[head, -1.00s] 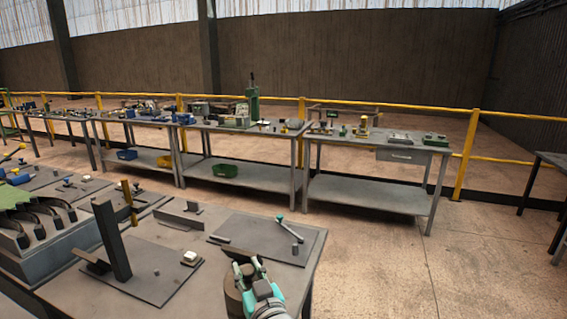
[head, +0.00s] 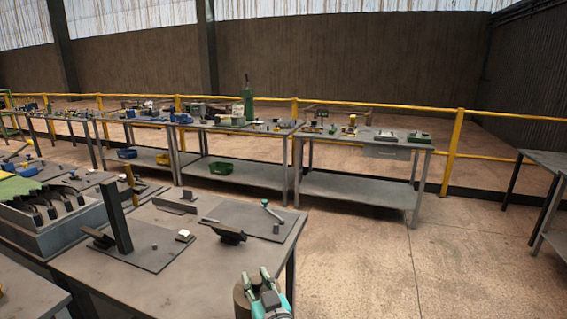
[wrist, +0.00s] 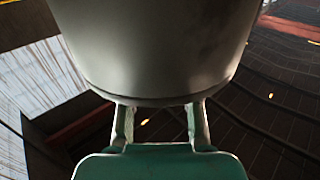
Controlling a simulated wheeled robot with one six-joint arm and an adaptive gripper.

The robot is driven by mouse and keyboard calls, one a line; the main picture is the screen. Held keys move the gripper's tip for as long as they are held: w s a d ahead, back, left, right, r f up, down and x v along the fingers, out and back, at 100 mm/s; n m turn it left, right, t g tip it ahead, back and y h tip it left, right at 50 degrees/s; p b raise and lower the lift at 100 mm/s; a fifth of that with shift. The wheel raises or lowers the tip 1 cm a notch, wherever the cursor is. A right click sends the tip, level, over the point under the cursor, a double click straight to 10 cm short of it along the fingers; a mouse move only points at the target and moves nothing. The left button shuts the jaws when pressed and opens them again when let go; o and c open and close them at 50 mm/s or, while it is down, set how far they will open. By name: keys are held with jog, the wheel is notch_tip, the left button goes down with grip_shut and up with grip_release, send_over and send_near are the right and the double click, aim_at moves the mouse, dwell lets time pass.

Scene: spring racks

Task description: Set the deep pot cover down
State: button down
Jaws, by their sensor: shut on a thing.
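The deep pot cover shows as a brown-grey round piece (head: 242,298) at the bottom of the head view, partly cut off by the frame edge. My gripper (head: 258,277), with pale fingers and a teal body, is shut on it. In the wrist view the cover (wrist: 155,50) is a large smooth grey round body filling the upper middle, its lower rim between the two fingers of my gripper (wrist: 157,112). In the head view it appears just off the near right corner of the grey table (head: 200,275). Its underside is hidden.
The near table carries flat dark plates, an upright dark post (head: 116,216), a dark block (head: 230,234) and a teal-tipped lever (head: 271,211). A grey bin (head: 55,235) stands left. Workbenches (head: 365,190) line a yellow rail behind. Floor is open at right.

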jog(key=s+d+f+m+t+h, duration=0.1)
jog(key=d+f+h, duration=0.1)
jog(key=d+f, duration=0.75)
jog(key=d+f+m+h, duration=0.2)
jog(key=d+f, duration=0.3)
jog(key=f, duration=0.9)
jog(key=s+d+f+h, duration=0.1)
jog(key=s+d+f, duration=0.4)
jog(key=f, duration=0.3)
jog(key=s+d+f+m+h, duration=0.1)
jog(key=s+d+f+h, duration=0.1)
jog(key=s+d+f, duration=0.3)
notch_tip(320, 180, down, 3)
jog(key=s, duration=0.2)
jog(key=shift+s+f+m, duration=0.15)
jog(key=shift+s+m, duration=0.15)
jog(key=shift+s, duration=0.05)
jog(key=shift+d, duration=0.1)
